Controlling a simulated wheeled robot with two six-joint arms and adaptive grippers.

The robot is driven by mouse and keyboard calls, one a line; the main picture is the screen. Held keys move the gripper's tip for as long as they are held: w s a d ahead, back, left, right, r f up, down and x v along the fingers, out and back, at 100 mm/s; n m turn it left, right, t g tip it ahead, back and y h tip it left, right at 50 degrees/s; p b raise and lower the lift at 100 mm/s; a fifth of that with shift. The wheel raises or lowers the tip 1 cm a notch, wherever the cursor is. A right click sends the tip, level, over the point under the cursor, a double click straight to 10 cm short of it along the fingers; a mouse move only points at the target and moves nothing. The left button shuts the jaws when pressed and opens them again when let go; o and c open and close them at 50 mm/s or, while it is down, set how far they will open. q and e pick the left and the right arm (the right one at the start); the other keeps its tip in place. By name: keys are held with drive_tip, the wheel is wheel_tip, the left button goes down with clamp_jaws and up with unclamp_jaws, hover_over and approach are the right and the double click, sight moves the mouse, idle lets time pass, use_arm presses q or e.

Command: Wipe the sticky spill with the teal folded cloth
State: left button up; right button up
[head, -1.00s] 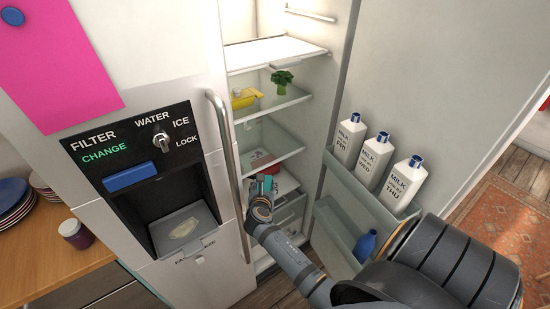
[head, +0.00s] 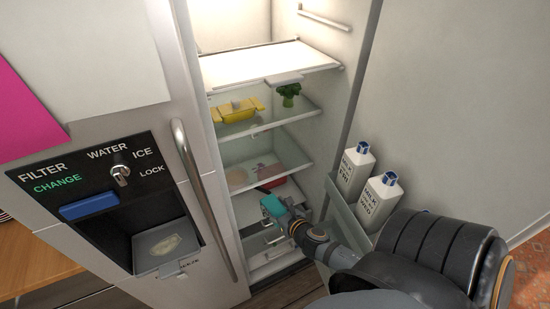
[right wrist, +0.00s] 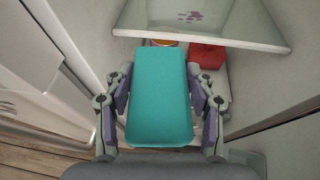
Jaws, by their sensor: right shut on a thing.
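The teal folded cloth (head: 272,205) is held in my right gripper (head: 283,207), in front of the fridge's lower shelves. In the right wrist view the cloth (right wrist: 160,95) lies between the fingers of my right gripper (right wrist: 160,104), which are shut on its sides. Purple smears, which look like the sticky spill (right wrist: 189,15), lie on a shelf beyond the cloth. The cloth is apart from them. In the head view small purple-pink marks (head: 262,167) show faintly on the shelf above the cloth. My left gripper is not in view.
The open fridge has several shelves; an upper one (head: 268,66) looks bare. Milk bottles (head: 378,200) stand in the door at right. A handle (head: 200,195) borders the left.

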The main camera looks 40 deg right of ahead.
drive_tip(key=shift+w, duration=0.35)
drive_tip(key=shift+w+d, duration=0.1)
drive_tip(key=shift+w, duration=0.25)
drive_tip(key=w+d+p, duration=0.2)
drive_tip(key=w+d, duration=0.1)
drive_tip(key=w, duration=0.8)
drive_tip(key=b, duration=0.4)
approach(248, 172)
drive_tip(key=shift+w+a+r, duration=0.25)
drive_tip(key=shift+w+r, duration=0.75)
drive_tip(key=shift+w, duration=0.2)
drive_tip(key=w+b, duration=0.2)
drive_tip(key=b, duration=0.1)
drive_tip(key=w+d+b, duration=0.1)
drive_tip(key=w+b, duration=0.1)
drive_tip(key=b, duration=0.2)
drive_tip(key=w+f+b, duration=0.1)
drive_tip(key=w+b, duration=0.1)
drive_tip(key=b, duration=0.1)
drive_tip(key=shift+d+b, duration=0.3)
drive_tip(key=shift+b, duration=0.1)
drive_tip(key=shift+w+r+b, duration=0.1)
drive_tip(key=shift+w+b, duration=0.3)
drive_tip(key=shift+b, duration=0.35)
drive_tip(key=shift+r, duration=0.1)
drive_tip(key=shift+f+b, duration=0.95)
